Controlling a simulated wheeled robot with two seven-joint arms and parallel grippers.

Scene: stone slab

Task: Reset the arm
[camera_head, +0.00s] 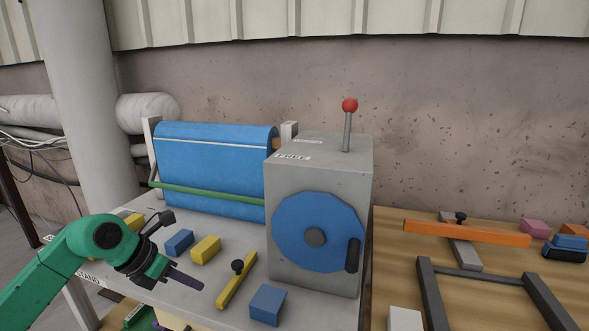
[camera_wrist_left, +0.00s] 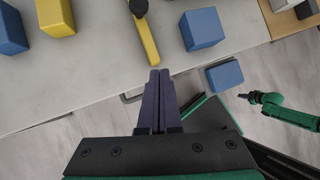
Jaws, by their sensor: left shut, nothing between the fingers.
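My left arm (camera_head: 60,262) is green and comes in from the left in the head view. Its gripper (camera_head: 198,284) is over the front edge of the grey stone slab (camera_head: 140,275), left of the yellow bar with a black knob (camera_head: 237,280). In the left wrist view, the two dark purple fingers (camera_wrist_left: 158,74) are together with nothing between them. Their tips point at the near end of the yellow bar (camera_wrist_left: 147,40). A green arm with a dark end (camera_wrist_left: 250,97), seemingly my right one, shows small at the right of the wrist view. Its jaws are too small to read.
A grey box (camera_head: 318,165) with a blue handwheel (camera_head: 315,232) and red-knobbed lever (camera_head: 349,106) stands beside a blue roller (camera_head: 215,160). Blue blocks (camera_head: 268,304) and yellow blocks (camera_head: 206,249) lie on the slab. A wooden table (camera_head: 395,285) holds an orange bar (camera_head: 465,233).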

